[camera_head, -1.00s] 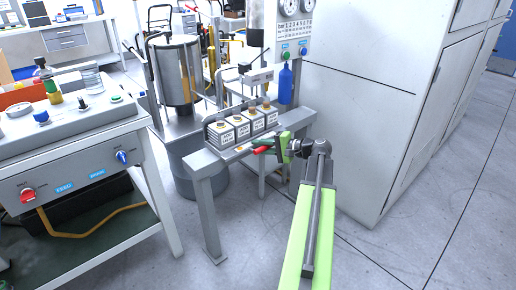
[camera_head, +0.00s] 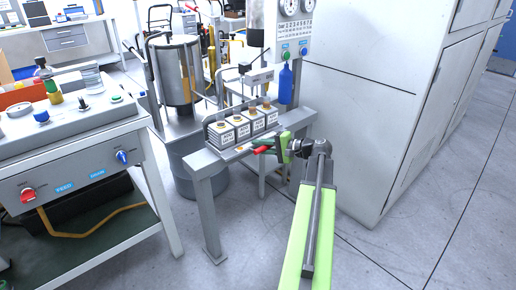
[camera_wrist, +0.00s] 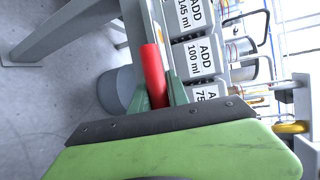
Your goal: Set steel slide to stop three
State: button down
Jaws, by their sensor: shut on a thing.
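My gripper (camera_head: 274,147) is at the front edge of a narrow grey steel bench. In the wrist view its green fingers (camera_wrist: 158,97) are closed around a red handle (camera_wrist: 154,72). The red handle also shows in the head view (camera_head: 262,150), beside the row of labelled blocks. In the wrist view the block labelled ADD 100 ml (camera_wrist: 198,58) is nearest the fingers, with ADD 145 ml (camera_wrist: 191,14) above it and a partly hidden 75 label below. I cannot make out the steel slide apart from the bench, or its stop marks.
The grey bench (camera_head: 205,200) stands on open floor. A steel cylinder (camera_head: 174,70) is behind it, and a blue bottle (camera_head: 285,84) hangs at the back right. A white cabinet (camera_head: 350,90) is close on the right. A control table (camera_head: 75,155) is at the left.

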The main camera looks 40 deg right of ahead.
jog(key=d, duration=0.7)
jog(key=shift+s+d, duration=0.3)
jog(key=shift+s, duration=0.05)
jog(key=shift+f, duration=0.1)
jog(key=c, duration=1.3)
grip_release()
jog(key=p+v, duration=0.4)
jog(key=v, duration=1.3)
jog(key=shift+s, duration=0.15)
